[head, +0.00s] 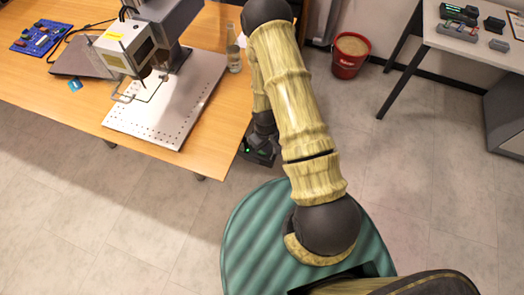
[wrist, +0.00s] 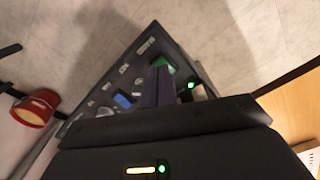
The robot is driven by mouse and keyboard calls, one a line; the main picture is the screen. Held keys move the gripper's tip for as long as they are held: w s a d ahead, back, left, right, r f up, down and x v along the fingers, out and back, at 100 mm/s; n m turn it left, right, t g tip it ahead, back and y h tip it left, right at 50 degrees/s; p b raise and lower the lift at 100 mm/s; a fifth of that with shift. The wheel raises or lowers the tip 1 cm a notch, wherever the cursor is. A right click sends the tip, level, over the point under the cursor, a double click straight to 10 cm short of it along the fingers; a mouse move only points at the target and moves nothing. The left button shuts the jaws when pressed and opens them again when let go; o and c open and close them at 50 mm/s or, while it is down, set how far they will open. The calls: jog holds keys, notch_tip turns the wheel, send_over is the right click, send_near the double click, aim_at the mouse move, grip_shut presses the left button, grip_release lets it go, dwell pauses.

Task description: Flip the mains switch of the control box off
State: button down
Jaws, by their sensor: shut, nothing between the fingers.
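The control box (head: 258,156) is a dark box with a green light, low beside the right end of the wooden table in the head view. In the wrist view its dark panel (wrist: 125,73) carries several small controls, a blue part (wrist: 123,100), a green part (wrist: 168,65) and a lit green lamp (wrist: 190,86). My gripper (wrist: 158,82) is shut and empty, its fingertips over the panel beside the green part. They hide part of the panel. I cannot tell which control is the mains switch, its position, or whether the fingers touch it. My arm partly covers the box in the head view.
The wooden table (head: 62,91) holds a laser marker (head: 125,47) above a perforated plate (head: 160,118), with a bottle (head: 233,57) near its right edge. A red bucket (head: 350,56) stands on the floor behind my arm. A grey table (head: 465,42) is at right. Floor between is clear.

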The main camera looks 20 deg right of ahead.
jog(key=shift+f+b, duration=0.7)
jog(key=shift+f, duration=0.25)
dwell(0.6)
jog(key=shift+r+p, duration=2.6)
jog(key=shift+r, duration=0.95)
notch_tip(320, 180, up, 18)
jog(key=m+t, duration=0.1)
jog(key=m, duration=0.1)
jog(key=s+r+m+t, duration=0.1)
jog(key=s+r+m, duration=0.1)
jog(key=s+r, duration=0.5)
notch_tip(320, 180, up, 6)
jog(key=shift+s+r+m+t, duration=0.25)
jog(key=shift+s+m+t, duration=0.05)
jog(key=shift+s+m, duration=0.1)
